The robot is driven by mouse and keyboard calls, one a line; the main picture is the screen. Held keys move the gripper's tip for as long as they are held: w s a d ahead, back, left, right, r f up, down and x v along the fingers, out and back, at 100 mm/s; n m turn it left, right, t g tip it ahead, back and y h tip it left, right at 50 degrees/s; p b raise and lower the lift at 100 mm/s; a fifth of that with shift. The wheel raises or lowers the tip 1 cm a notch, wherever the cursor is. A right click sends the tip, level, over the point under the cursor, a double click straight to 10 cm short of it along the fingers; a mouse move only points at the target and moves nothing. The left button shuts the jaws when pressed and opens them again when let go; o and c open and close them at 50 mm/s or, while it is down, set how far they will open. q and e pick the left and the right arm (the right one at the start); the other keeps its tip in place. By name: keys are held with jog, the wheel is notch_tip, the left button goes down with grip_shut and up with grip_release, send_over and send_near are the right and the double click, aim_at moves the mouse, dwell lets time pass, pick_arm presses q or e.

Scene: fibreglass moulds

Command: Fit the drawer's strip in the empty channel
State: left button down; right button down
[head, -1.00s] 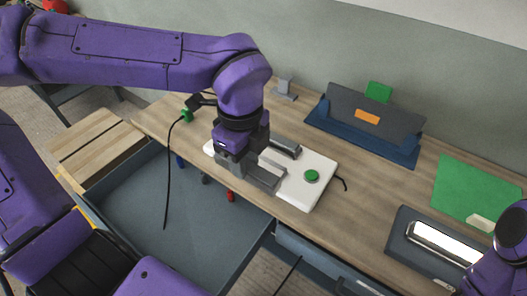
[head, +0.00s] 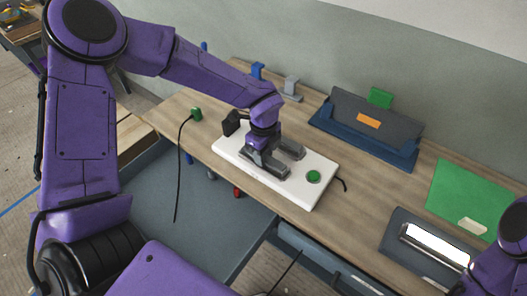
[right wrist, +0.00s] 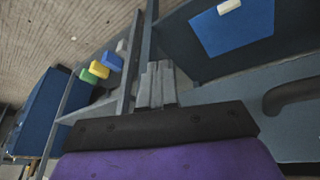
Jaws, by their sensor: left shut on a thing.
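A white plate (head: 302,193) with a round green button (head: 313,177) lies on the wooden table. Two dark grey bars show on its upper part, one at the gripper and one just to its right. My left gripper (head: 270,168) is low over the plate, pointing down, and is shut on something. The held piece, presumably the strip, is hidden, and I cannot make out the empty channel. The drawer (head: 205,215) is open at the table's front left. My right gripper (right wrist: 157,85) shows in the right wrist view with its grey fingers together and nothing visible between them.
A blue stand (head: 400,153) with a grey panel is at the back. A green sheet (head: 462,190) and a dark tray with a bright white panel (head: 437,246) lie at right. A black cable with a green plug (head: 196,114) hangs over the front edge.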

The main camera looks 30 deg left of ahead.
pick_arm(q)
jog(key=shift+f, duration=0.1)
jog(key=c, duration=0.8)
grip_release()
jog(key=shift+r, duration=0.4)
notch_tip(320, 180, up, 12)
jog(key=b, duration=0.2)
jog(key=shift+f, duration=0.15)
jog(key=shift+s+f, duration=0.1)
